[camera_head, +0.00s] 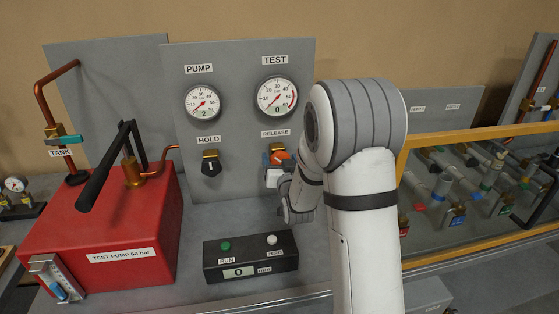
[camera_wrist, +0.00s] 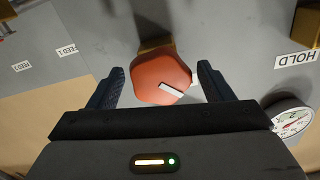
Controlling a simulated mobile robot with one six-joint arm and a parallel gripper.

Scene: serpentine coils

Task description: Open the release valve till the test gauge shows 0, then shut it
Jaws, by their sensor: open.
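The orange release valve knob (camera_head: 281,157) sits under the RELEASE label on the grey panel, partly covered by my gripper and arm. In the wrist view the orange knob (camera_wrist: 160,78) fills the middle, with a white mark lying slightly tilted across it. My gripper (camera_wrist: 162,70) is open, one dark finger on each side of the knob, with gaps showing on both sides. The TEST gauge (camera_head: 277,96) reads 0 in its small window, its needle toward the low end. The PUMP gauge (camera_head: 203,103) shows 2 in its window.
The black HOLD knob (camera_head: 211,166) is left of the release valve. A red test pump (camera_head: 105,225) with a black lever stands at left. A black box (camera_head: 250,258) with RUN and ZERO buttons stands below. A yellow-framed rack (camera_head: 480,132) of valves is at right.

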